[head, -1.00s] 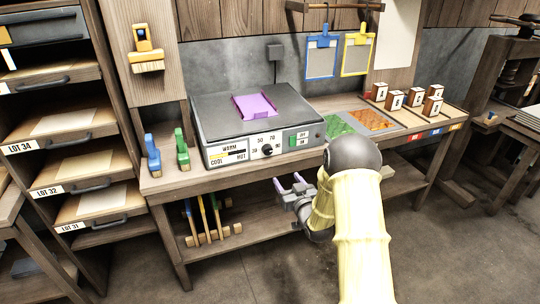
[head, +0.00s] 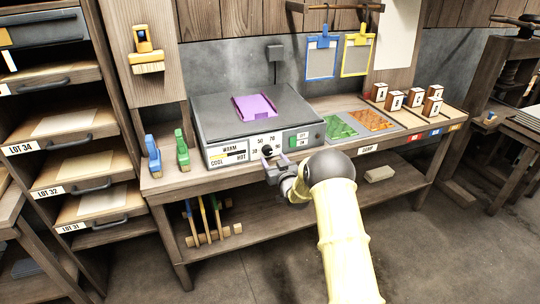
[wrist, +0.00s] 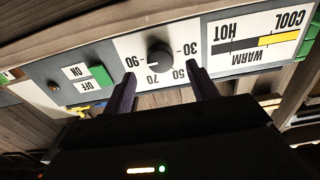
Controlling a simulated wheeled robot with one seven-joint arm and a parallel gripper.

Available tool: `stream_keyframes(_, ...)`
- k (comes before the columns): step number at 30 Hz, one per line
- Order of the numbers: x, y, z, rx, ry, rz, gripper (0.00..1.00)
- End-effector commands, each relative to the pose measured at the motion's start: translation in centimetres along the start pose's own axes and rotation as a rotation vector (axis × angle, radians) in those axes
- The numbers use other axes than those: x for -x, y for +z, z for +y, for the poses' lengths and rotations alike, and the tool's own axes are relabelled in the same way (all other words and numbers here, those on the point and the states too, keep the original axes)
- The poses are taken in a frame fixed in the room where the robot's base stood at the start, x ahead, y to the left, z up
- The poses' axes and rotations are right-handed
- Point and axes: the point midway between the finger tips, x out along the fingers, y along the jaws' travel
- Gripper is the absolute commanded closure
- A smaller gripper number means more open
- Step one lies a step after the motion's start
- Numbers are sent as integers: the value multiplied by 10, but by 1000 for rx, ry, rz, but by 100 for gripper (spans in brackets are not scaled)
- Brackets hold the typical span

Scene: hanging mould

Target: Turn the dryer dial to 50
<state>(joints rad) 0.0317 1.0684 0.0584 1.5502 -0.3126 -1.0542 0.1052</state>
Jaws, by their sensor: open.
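The dryer (head: 250,115) is a grey box on the bench with a white front panel. Its black round dial (head: 267,151) sits among the numbers 30, 50, 70 and 90. The wrist view shows the panel upside down, with the dial (wrist: 160,57) between and beyond my fingertips. The dial's pointer is too small to read surely. My gripper (head: 272,161) is open in front of the dial; in the wrist view its two fingers (wrist: 162,88) point at the panel, one either side of the dial, apparently not touching it. A COOL–WARM–HOT gauge (wrist: 257,42) shows yellow towards COOL.
A green switch (wrist: 100,75) stands beside the ON and OFF labels. A purple piece (head: 255,106) lies on the dryer's top. Blue (head: 152,156) and green (head: 182,148) tools stand left of it. Floor before the bench is clear.

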Motion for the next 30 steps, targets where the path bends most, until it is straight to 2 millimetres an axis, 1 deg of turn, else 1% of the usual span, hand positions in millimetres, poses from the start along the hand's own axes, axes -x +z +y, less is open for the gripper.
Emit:
stream_keyframes(1, -7, 0, -1, 0, -1, 2, 42)
stream_keyframes(6, -26, 0, -1, 1, -1, 2, 42)
stream_keyframes(10, -35, 0, 0, 0, -1, 1, 42)
stream_keyframes(15, -40, 0, 0, 0, 0, 0, 42)
stream_keyframes(21, -40, 0, 0, 0, 0, 0, 42)
stream_keyframes(23, -40, 0, 0, 0, 0, 0, 51)
stream_keyframes(24, -40, 0, 0, 0, 0, 0, 59)
stream_keyframes(26, -40, 0, 0, 0, 0, 0, 71)
stream_keyframes(28, -40, 0, 0, 0, 0, 0, 85)
stream_keyframes(30, -40, 0, 0, 0, 0, 0, 86)
